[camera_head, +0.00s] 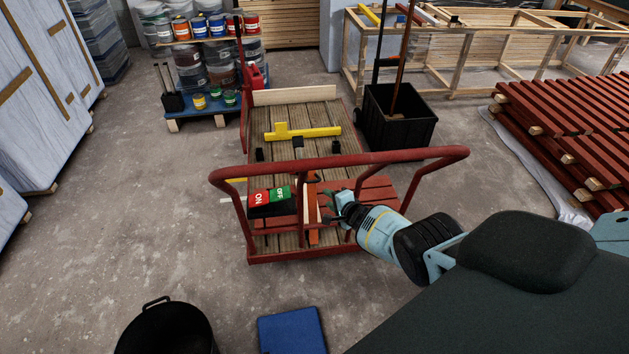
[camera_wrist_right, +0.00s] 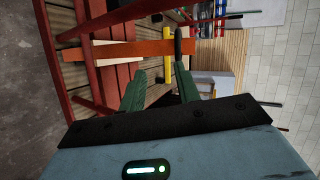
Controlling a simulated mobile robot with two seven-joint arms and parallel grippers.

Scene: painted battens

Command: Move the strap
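A long flat orange strip, which looks like the strap, stands out on the red-railed cart (camera_head: 283,256). In the head view the orange strap (camera_head: 313,236) runs front to back beside my right gripper (camera_head: 332,204), partly behind the cart's handle. In the right wrist view the strap (camera_wrist_right: 130,50) lies across the picture, beyond the fingertips of my right gripper (camera_wrist_right: 160,85). The green fingers are apart with nothing visibly held between them. I cannot tell whether they touch the strap. My left gripper is not in view.
A box with ON and OFF faces (camera_head: 269,201) sits left of the strap. A yellow T-shaped piece (camera_head: 310,132) lies farther back on the deck. The cart's red handle (camera_head: 340,162) arches close to my right gripper. A black bin (camera_head: 400,128) stands behind right.

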